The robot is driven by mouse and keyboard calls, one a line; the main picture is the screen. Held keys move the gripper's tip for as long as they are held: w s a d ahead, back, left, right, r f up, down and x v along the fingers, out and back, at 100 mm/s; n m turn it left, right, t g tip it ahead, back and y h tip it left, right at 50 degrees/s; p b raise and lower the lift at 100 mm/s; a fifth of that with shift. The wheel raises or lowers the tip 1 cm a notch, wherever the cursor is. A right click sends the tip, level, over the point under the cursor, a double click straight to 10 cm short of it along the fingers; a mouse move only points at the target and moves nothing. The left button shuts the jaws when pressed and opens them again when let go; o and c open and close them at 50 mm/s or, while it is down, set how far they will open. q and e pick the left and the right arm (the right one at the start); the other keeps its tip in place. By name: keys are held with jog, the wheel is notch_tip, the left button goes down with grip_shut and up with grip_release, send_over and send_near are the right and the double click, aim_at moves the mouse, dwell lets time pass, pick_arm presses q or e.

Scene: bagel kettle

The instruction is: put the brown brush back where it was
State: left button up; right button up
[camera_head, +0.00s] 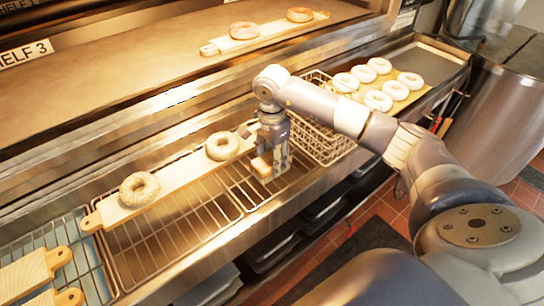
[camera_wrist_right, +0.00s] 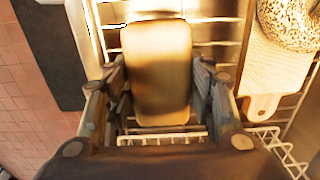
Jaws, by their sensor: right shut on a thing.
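The brown brush (camera_wrist_right: 158,70) shows in the right wrist view as a tan-brown block with rounded corners. My right gripper (camera_wrist_right: 156,98) is shut on it, with a finger on each side. In the head view my right gripper (camera_head: 270,162) points down over the wire rack, and a small pale part of the brush (camera_head: 261,168) shows at its fingertips. I cannot tell whether the brush touches the rack. My left gripper is not in view.
A wooden board (camera_head: 180,176) with two bagels lies just left of my right gripper on the wire rack (camera_head: 205,213). A wire basket (camera_head: 325,140) stands close on the right. Beyond it is a tray (camera_head: 440,60) of pale bagels. Another board (camera_head: 285,29) with bagels lies on the upper shelf.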

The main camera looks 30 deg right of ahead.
aim_at(272, 157)
jog(key=shift+f, duration=0.2)
jog(key=o, duration=1)
jog(key=shift+o, duration=0.2)
jog(key=shift+r, duration=0.15)
jog(key=shift+r, duration=0.25)
notch_tip(272, 157, up, 12)
jog(key=b, duration=0.3)
jog(key=shift+f, duration=0.15)
